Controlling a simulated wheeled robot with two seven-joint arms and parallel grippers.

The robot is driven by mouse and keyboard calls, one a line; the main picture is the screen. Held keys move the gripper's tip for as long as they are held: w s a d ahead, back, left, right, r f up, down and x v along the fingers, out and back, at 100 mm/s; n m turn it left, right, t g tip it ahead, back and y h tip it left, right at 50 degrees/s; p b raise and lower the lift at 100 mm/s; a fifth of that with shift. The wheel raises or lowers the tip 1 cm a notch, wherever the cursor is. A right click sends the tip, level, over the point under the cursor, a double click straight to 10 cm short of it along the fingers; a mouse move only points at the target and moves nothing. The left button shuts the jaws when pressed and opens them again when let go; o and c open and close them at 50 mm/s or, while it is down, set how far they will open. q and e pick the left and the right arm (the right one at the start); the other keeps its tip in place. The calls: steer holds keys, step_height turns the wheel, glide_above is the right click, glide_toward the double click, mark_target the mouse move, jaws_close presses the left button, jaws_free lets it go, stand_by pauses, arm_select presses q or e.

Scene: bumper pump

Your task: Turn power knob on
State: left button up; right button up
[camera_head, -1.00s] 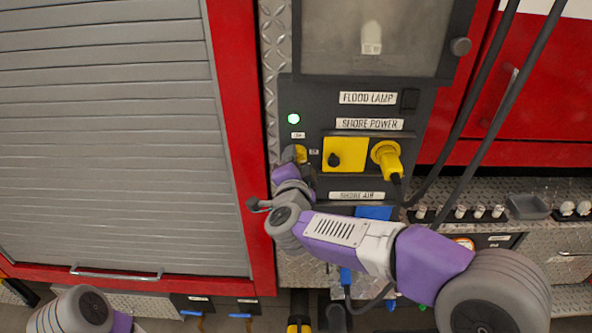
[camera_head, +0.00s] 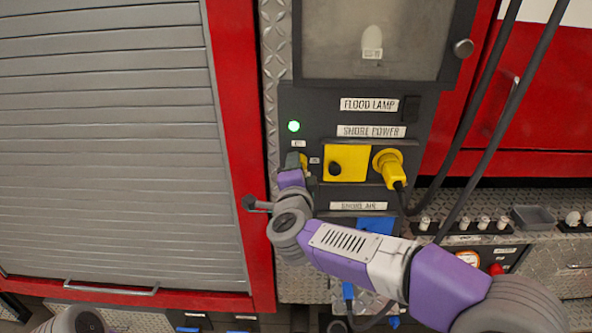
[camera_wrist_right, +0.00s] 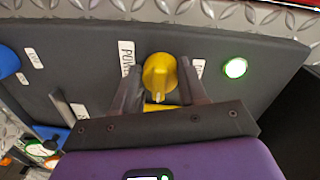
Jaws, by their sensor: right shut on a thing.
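The yellow power knob (camera_wrist_right: 159,76) sits on the dark panel in the right wrist view, between the two fingers of my right gripper (camera_wrist_right: 160,88). The fingers stand on either side of the knob, and the gripper is shut on it. In the head view my right gripper (camera_head: 296,163) reaches the panel, and only a sliver of the yellow knob (camera_head: 304,160) shows beside it. A green light (camera_head: 294,126) glows above the knob; it also shows in the right wrist view (camera_wrist_right: 236,68). My left gripper is not in view.
A yellow plate with a black knob (camera_head: 347,163) and a yellow plug (camera_head: 389,166) with a black cable sit right of my gripper. Labels read FLOOD LAMP, SHORE POWER and SHORE AIR. A grey roller shutter (camera_head: 105,150) fills the left. Black cables hang at right.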

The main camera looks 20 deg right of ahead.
steer(key=o, duration=1.1)
steer(key=shift+c, duration=0.2)
steer(key=v, duration=0.7)
steer(key=shift+s+p, duration=0.3)
